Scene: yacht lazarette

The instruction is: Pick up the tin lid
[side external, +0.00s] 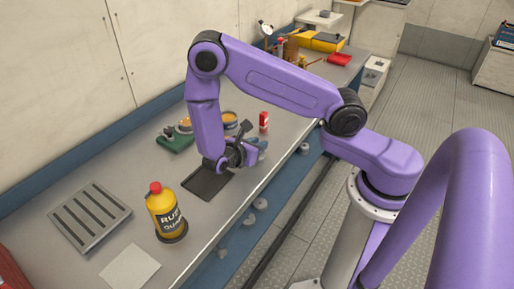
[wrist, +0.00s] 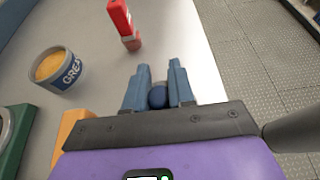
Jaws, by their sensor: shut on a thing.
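My gripper (side external: 257,149) is low over the bench, beside a dark flat mat. In the wrist view its two blue-grey fingers (wrist: 158,77) stand on either side of a dark blue rounded thing (wrist: 158,96) and are shut on it. Only a small part of that thing shows, so I cannot tell if it is the tin lid. An open grease tin (wrist: 57,69) with orange contents stands to the left of the fingers. The tin also shows behind my arm in the side view (side external: 229,120).
A red and white item (side external: 264,121) stands near the bench edge. A green thing (side external: 175,144) is left of my gripper. Several tools crowd the bench's far end.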

